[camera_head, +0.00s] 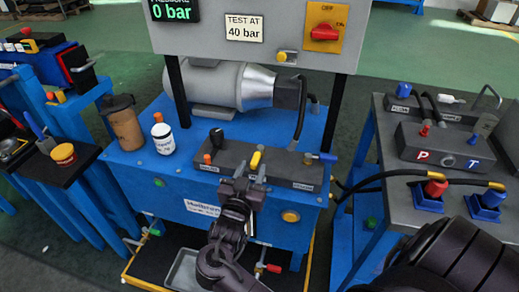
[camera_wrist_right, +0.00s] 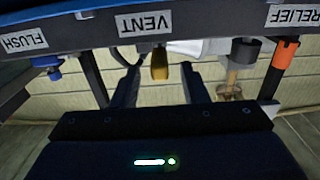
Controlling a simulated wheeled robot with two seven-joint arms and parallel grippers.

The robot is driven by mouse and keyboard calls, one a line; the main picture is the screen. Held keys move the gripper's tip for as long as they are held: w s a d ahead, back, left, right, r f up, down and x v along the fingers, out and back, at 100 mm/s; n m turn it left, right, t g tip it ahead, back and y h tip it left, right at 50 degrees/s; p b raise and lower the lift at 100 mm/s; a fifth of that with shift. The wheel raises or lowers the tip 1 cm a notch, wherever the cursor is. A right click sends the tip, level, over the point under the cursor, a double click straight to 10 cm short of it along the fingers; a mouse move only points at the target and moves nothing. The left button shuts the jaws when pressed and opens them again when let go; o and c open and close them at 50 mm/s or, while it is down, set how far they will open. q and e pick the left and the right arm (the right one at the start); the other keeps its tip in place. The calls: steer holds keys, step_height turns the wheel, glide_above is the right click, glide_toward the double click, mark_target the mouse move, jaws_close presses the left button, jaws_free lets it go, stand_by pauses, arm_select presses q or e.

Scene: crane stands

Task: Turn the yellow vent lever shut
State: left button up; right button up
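The yellow vent lever (camera_head: 256,161) stands on the grey valve block (camera_head: 292,172), on top of the blue power unit. It also shows in the right wrist view (camera_wrist_right: 160,66), beside the VENT label (camera_wrist_right: 144,22). My right gripper (camera_head: 244,186) is at the front edge of the block, just before the lever. In the right wrist view the two dark fingers (camera_wrist_right: 163,82) are apart, with the yellow lever between their tips and nothing clamped. Whether a finger touches it, I cannot tell. My left gripper is not in view.
An orange-tipped lever (camera_head: 207,158) by the RELIEF label and a blue lever (camera_head: 328,157) by FLUSH flank the vent. A black knob (camera_head: 216,136) stands behind. A white bottle (camera_head: 162,138) and a brown cup (camera_head: 124,126) stand left. The panel reads 0 bar (camera_head: 172,12).

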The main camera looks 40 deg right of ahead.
mark_target(258, 153)
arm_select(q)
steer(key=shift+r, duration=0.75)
arm_select(e)
steer(key=shift+x, duration=3.1)
jaws_close()
